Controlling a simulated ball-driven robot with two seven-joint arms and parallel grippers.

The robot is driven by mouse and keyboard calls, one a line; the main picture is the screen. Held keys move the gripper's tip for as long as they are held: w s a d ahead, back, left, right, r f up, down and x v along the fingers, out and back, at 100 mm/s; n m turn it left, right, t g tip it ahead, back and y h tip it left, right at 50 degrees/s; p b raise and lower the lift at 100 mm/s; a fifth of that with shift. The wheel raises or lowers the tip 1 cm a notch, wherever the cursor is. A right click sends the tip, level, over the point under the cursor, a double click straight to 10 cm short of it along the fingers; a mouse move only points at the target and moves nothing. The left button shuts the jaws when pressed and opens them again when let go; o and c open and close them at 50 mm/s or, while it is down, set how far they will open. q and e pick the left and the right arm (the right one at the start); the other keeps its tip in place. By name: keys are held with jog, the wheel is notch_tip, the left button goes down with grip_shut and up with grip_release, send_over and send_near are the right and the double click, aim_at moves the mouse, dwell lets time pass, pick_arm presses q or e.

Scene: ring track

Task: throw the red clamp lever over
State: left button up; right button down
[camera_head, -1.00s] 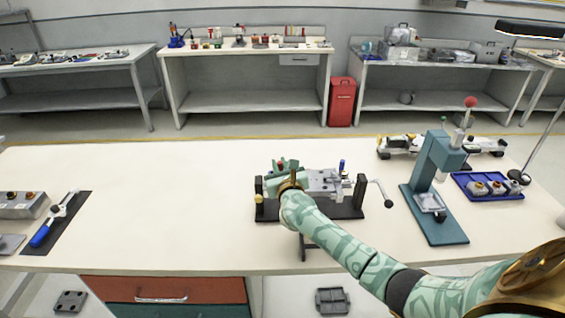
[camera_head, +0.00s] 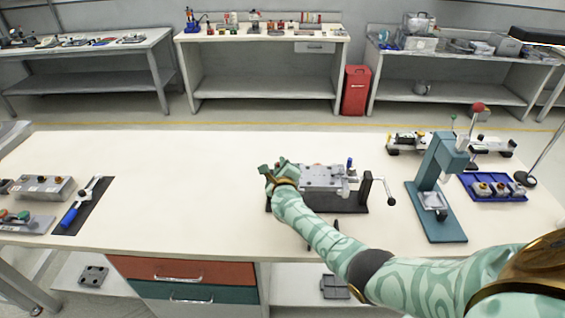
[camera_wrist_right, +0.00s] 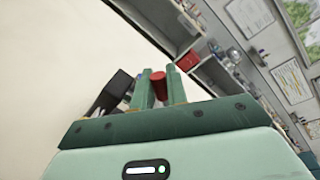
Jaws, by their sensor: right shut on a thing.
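The clamp fixture (camera_head: 322,178) stands mid-bench, a grey metal block on a black base with a crank on its right side. My right gripper (camera_head: 273,172) is at the fixture's left end, and its hand hides that end in the head view. In the right wrist view, the red clamp lever (camera_wrist_right: 158,86) shows as a red grip between the two green fingers (camera_wrist_right: 160,90), which are shut on it. The lever's lower part and pivot are hidden. My left gripper is not in view.
A teal press (camera_head: 436,190) stands right of the fixture, with a blue tray (camera_head: 492,190) of parts beyond it. A dark mat (camera_head: 84,208) with a blue-handled tool lies at the left. The bench between mat and fixture is clear.

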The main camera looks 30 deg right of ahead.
jog(key=shift+a+f+n, duration=0.1)
jog(key=shift+f+n, duration=0.15)
jog(key=shift+n, duration=0.05)
dwell(0.4)
jog(key=c, duration=1.5)
grip_release()
jog(key=p+v, duration=0.6)
jog(key=v, duration=1)
jog(key=shift+s+a+r, duration=0.1)
jog(key=shift+s, duration=0.05)
